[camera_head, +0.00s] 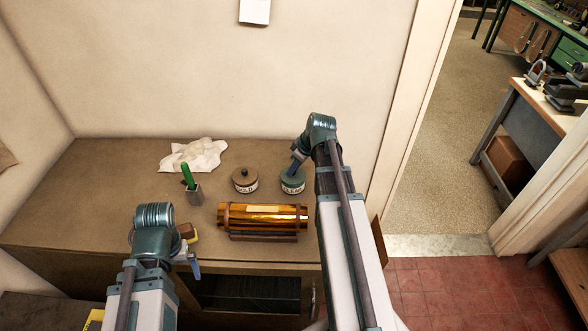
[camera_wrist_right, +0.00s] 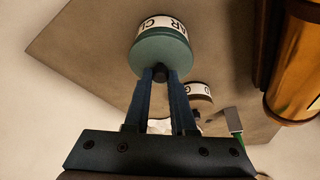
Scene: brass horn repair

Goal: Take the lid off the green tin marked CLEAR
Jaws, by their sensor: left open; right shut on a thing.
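The green tin marked CLEAR (camera_head: 292,186) stands on the brown bench top, its white label band facing forward. It also shows in the right wrist view (camera_wrist_right: 161,27), where its green lid (camera_wrist_right: 160,52) sits against the label band with no gap that I can see. My right gripper (camera_wrist_right: 160,74) is shut on the small dark knob of the lid; in the head view its fingers (camera_head: 293,172) come down on the tin from above. My left gripper (camera_head: 194,266) is open over the bench's front edge, well away from the tin.
A brown-lidded tin marked GOLD (camera_head: 245,181) stands left of the green tin. A brass cylinder on a cradle (camera_head: 262,217) lies in front. The bench's left part is bare.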

